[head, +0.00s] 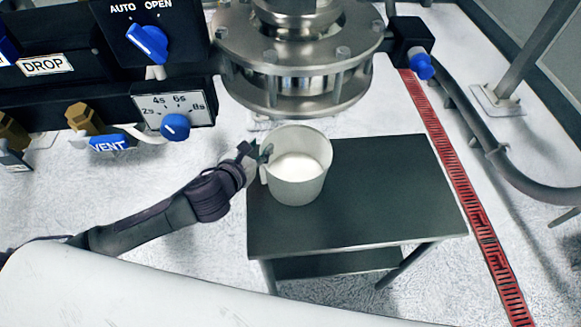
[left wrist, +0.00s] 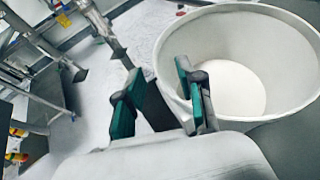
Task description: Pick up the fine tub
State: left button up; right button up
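The fine tub is a white, open-topped tub (head: 297,184) with white powder in the bottom. It stands upright on the left part of a small dark table (head: 365,205), below the metal sifter outlet. A pale handle shows on its left side. My left gripper (head: 262,152) is at the tub's upper left wall, by the handle. In the left wrist view, its two green-padded fingers (left wrist: 158,98) are apart. One finger overlaps the rim of the tub (left wrist: 290,65); I cannot tell whether it touches. My right gripper is not in view.
The round metal flange of the sifter (head: 290,95) hangs just above and behind the tub. A black control panel with blue knobs (head: 175,127) is at the upper left. A red slotted strip (head: 450,150) runs along the right. The table's right part is clear.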

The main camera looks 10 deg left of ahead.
aim_at(264, 142)
pick_arm(q)
jog(key=x, duration=0.4)
jog(key=shift+a+p, duration=0.1)
jog(key=shift+p, duration=0.3)
jog(key=shift+c, duration=0.2)
grip_shut()
jog(key=shift+r, duration=0.1)
